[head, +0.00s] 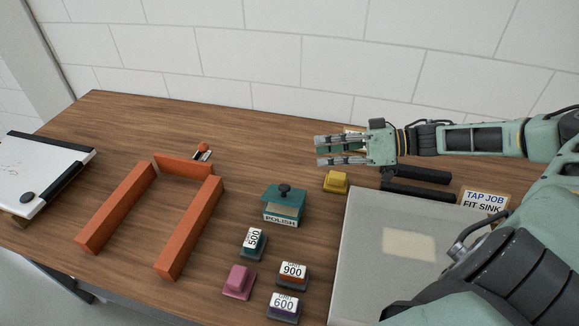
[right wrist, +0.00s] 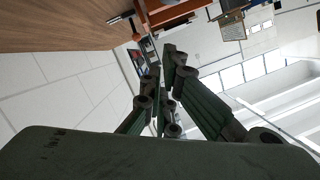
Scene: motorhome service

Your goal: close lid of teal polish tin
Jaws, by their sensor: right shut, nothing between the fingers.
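The teal polish tin (head: 281,213) stands on the wooden bench near the middle of the head view, with a POLISH label on its front. Its teal lid (head: 295,195) with a black knob lies over the top; I cannot tell whether a small gap is left under it. My right gripper (head: 322,151) is shut and empty, behind and to the right of the tin, apart from it, with fingers pointing left. Its fingers also show in the right wrist view (right wrist: 170,85). My left gripper is not in view.
A yellow block (head: 336,182) sits between tin and gripper. Grit blocks (head: 254,243) and a pink block (head: 239,282) lie in front. An orange frame (head: 188,240) is left; a grey panel (head: 365,270) is right. A tan and green item behind my gripper is mostly hidden.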

